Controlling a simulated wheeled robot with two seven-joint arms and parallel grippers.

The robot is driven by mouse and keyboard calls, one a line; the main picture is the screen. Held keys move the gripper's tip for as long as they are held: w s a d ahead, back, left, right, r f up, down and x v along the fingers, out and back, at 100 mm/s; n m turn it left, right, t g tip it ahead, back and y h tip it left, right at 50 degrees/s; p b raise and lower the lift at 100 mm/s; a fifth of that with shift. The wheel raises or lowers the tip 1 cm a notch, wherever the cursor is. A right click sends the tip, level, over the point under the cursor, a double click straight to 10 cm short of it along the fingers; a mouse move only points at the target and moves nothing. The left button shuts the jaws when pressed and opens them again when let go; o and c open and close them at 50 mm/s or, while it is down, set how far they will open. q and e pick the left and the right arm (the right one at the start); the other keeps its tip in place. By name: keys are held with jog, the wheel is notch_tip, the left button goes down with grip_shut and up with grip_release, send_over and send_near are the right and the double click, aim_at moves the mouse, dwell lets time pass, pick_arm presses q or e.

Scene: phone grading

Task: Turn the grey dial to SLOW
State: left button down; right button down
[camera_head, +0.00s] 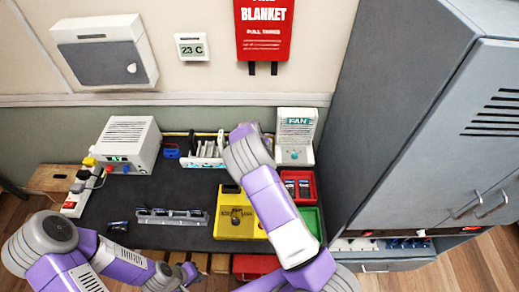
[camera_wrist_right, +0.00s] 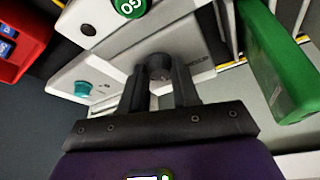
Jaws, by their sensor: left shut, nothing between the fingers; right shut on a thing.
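The grey dial (camera_wrist_right: 159,66) stands on a white panel (camera_wrist_right: 205,62) in the right wrist view. My right gripper (camera_wrist_right: 160,85) is shut on it, with one dark finger on each side. Small dark lettering is printed on the panel right of the dial, too small to read. The dial's pointer setting cannot be made out. In the head view, the white FAN unit (camera_head: 296,125) stands at the back right, and my right arm hides the right gripper and dial. My left gripper (camera_head: 188,272) is shut and empty near the table's front edge.
A teal knob (camera_wrist_right: 82,88) and a green GO button (camera_wrist_right: 130,8) are near the dial. A green object (camera_wrist_right: 280,65) stands close on the right. A red tray (camera_head: 312,187), yellow fixture (camera_head: 228,222) and white box (camera_head: 128,142) are on the dark table.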

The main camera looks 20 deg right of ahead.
dwell(0.4)
jog(key=c, duration=0.9)
grip_release()
jog(key=shift+o, duration=0.2)
jog(key=v, duration=0.7)
jog(key=shift+r, duration=0.3)
jog(key=shift+a, duration=0.1)
